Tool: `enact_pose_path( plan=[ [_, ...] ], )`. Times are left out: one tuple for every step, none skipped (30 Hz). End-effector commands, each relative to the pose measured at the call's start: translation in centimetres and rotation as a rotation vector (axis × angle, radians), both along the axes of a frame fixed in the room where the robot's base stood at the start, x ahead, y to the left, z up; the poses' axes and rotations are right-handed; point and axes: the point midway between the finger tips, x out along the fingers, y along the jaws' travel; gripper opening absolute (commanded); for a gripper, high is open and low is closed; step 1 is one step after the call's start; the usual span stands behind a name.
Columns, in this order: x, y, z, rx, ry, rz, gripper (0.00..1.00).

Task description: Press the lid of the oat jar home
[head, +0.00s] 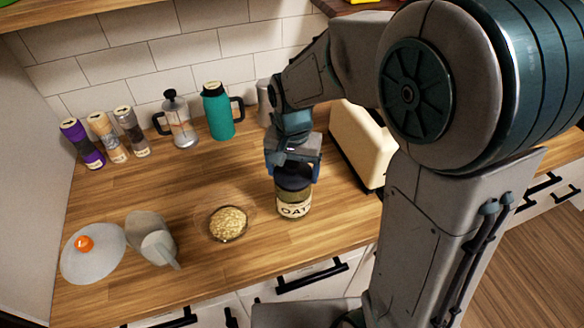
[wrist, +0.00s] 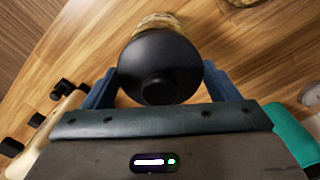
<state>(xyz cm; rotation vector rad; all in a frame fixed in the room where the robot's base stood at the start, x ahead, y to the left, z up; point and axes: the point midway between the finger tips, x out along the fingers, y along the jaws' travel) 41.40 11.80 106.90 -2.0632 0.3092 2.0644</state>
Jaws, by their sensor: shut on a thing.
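The oat jar (head: 293,208) stands upright on the wooden counter, a glass jar with an OATS label. Its dark round lid (wrist: 158,66), with a small knob, is on top of the jar. My gripper (head: 292,175) is above the jar, with its blue fingers on either side of the lid, and is shut on the lid. The jar's body also shows beyond the lid in the wrist view (wrist: 160,22). Whether the lid sits fully down on the rim, I cannot tell.
A glass bowl of oats (head: 228,223) is left of the jar. A cream toaster (head: 362,143) stands close on the right. Behind are a teal flask (head: 217,112) and a French press (head: 178,122). A grey jug (head: 157,243) and a round lid with an orange knob (head: 93,262) are farther left.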

Motion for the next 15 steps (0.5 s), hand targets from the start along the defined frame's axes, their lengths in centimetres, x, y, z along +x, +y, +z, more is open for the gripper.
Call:
enact_pose_path(
  plan=[
    [0.03,-0.01,-0.05,0.000,0.000,0.000,0.60],
    [0.04,-0.01,-0.07,0.000,0.000,0.000,0.60],
    [0.05,-0.01,-0.07,0.000,0.000,0.000,0.60],
    [0.05,-0.01,-0.05,0.000,0.000,0.000,0.60],
    [0.05,-0.01,-0.04,0.000,0.000,0.000,0.60],
    [0.05,-0.01,-0.04,0.000,0.000,0.000,0.60],
    [0.05,-0.01,-0.04,0.000,0.000,0.000,0.60],
    [0.05,-0.01,-0.04,0.000,0.000,0.000,0.60],
    [0.05,-0.01,-0.04,0.000,0.000,0.000,0.60],
    [0.05,-0.01,-0.04,0.000,0.000,0.000,0.60],
    [0.05,-0.01,-0.04,0.000,0.000,0.000,0.60],
    [0.04,0.00,-0.04,0.000,0.000,0.000,0.84],
    [0.04,0.00,-0.04,0.000,0.000,0.000,0.93],
    [0.04,0.00,-0.04,0.000,0.000,0.000,1.00],
    [0.05,-0.01,-0.03,0.000,0.000,0.000,1.00]
  ],
)
